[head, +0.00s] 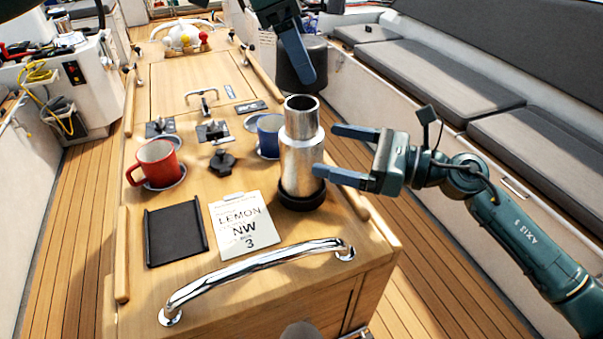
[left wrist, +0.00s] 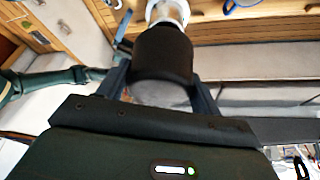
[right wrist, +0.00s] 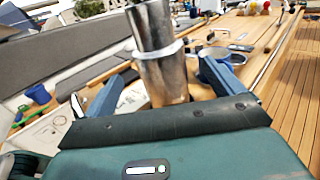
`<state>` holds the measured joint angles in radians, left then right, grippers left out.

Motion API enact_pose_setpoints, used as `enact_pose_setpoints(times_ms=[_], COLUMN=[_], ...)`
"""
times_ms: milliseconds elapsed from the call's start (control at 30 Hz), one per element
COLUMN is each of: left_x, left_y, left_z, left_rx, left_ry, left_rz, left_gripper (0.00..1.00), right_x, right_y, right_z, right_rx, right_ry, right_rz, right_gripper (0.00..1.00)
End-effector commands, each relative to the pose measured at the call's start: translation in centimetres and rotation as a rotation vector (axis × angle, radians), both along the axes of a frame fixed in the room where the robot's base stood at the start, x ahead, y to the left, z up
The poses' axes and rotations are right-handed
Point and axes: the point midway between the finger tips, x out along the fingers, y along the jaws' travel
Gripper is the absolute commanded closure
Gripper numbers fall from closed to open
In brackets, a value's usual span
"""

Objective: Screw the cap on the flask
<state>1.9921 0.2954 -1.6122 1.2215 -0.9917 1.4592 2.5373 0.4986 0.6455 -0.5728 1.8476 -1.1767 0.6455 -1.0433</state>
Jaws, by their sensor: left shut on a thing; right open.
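The silver flask (head: 302,155) stands upright with an open top, its base in a dark round holder (head: 303,198) on the wooden table. The dark cap (head: 316,68) is held in my left gripper (head: 302,68), behind and above the flask mouth and apart from it. One left finger shows in front of the cap; the left wrist view shows the cap (left wrist: 163,58) between both fingers. My right gripper (head: 326,150) is open at the flask's right side. In the right wrist view the flask (right wrist: 158,55) stands between its fingers; I cannot tell whether they touch it.
A red mug (head: 157,163) stands at the left and a blue mug (head: 268,134) close behind the flask. A black tray (head: 177,235), a note card (head: 246,228) and a chrome rail (head: 255,271) lie in front. Grey seats (head: 420,80) run along the right.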

Motion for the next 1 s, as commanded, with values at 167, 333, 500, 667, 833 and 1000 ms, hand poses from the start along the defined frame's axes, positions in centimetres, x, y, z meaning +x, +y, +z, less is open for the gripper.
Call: enact_pose_setpoints(times_ms=[167,333,500,667,833,1000], left_x=[0.0,0.0,0.0,0.0,0.0,0.0], left_y=[0.0,0.0,0.0,0.0,0.0,0.0], left_z=[0.0,0.0,0.0,0.0,0.0,0.0], left_rx=[0.000,0.000,0.000,0.000,0.000,0.000], left_ry=[0.000,0.000,0.000,0.000,0.000,0.000], left_rz=[0.000,0.000,0.000,0.000,0.000,0.000], left_gripper=[0.57,0.57,0.57,0.57,0.57,0.57], right_x=[1.1,1.9,2.2,2.2,2.2,2.2], right_y=[3.3,5.4,6.3,6.5,6.4,6.4], right_z=[0.2,0.1,0.0,0.0,0.0,0.0], right_rx=[0.003,0.002,0.000,0.000,0.000,0.000], right_ry=[-0.001,-0.001,-0.001,-0.001,0.000,0.000], right_rz=[0.003,0.001,0.001,0.000,0.000,0.000], right_gripper=[0.07,0.07,0.07,0.07,0.09,0.23])
